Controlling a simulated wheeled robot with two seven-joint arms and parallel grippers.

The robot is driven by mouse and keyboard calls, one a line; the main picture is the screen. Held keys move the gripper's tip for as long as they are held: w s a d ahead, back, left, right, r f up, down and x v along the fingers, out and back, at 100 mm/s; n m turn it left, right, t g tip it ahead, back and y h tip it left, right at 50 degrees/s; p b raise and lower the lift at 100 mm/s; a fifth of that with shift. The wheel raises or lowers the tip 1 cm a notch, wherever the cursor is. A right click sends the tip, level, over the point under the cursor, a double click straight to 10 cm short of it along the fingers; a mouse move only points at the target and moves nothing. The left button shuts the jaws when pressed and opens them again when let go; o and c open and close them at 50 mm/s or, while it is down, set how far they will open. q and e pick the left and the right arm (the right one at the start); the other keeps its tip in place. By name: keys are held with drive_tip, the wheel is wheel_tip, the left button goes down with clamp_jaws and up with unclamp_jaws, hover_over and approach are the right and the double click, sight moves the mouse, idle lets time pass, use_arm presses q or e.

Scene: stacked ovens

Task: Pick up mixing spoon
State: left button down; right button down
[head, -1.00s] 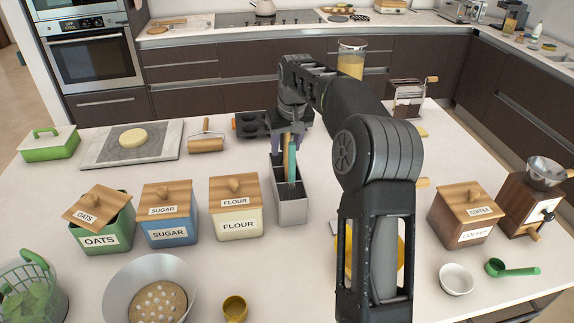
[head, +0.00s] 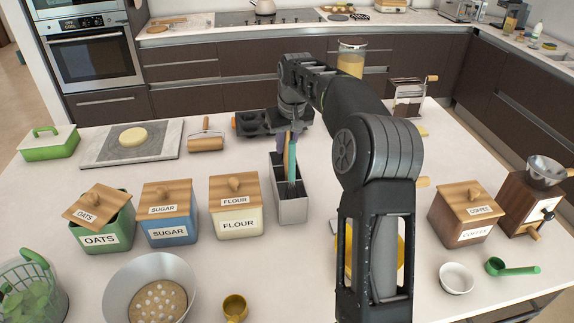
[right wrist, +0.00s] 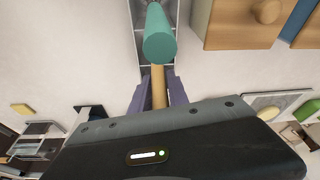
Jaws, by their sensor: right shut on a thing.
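A grey metal utensil holder (head: 292,211) with compartments stands in the middle of the counter. Upright in it are a wooden handle (head: 286,158), which may be the mixing spoon, and a teal-handled utensil (head: 292,168). My right gripper (head: 288,140) is above the holder, its purple fingers shut on the wooden handle. In the right wrist view the wooden handle (right wrist: 158,80) runs between the fingers, and the teal handle (right wrist: 159,38) is just in front of it, outside the grip. The spoon's lower end is hidden in the holder. My left gripper is out of view.
Flour (head: 238,225), sugar (head: 168,229) and oats (head: 103,233) canisters stand left of the holder. A dark muffin tin (head: 255,122) and rolling pin (head: 206,143) lie behind. A coffee canister (head: 466,233) stands right. My right arm hides part of a yellow item.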

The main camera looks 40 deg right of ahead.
drive_tip(key=shift+r, duration=0.2)
idle(0.4)
drive_tip(key=shift+r, duration=0.55)
wheel_tip(320, 180, up, 8)
drive_tip(key=shift+r, duration=0.1)
drive_tip(key=shift+r+p, duration=1.05)
drive_tip(key=shift+r, duration=0.15)
drive_tip(key=s+a+b, duration=0.4)
drive_tip(key=s+a, duration=0.6)
drive_tip(key=a, duration=0.5)
drive_tip(key=shift+b, duration=0.35)
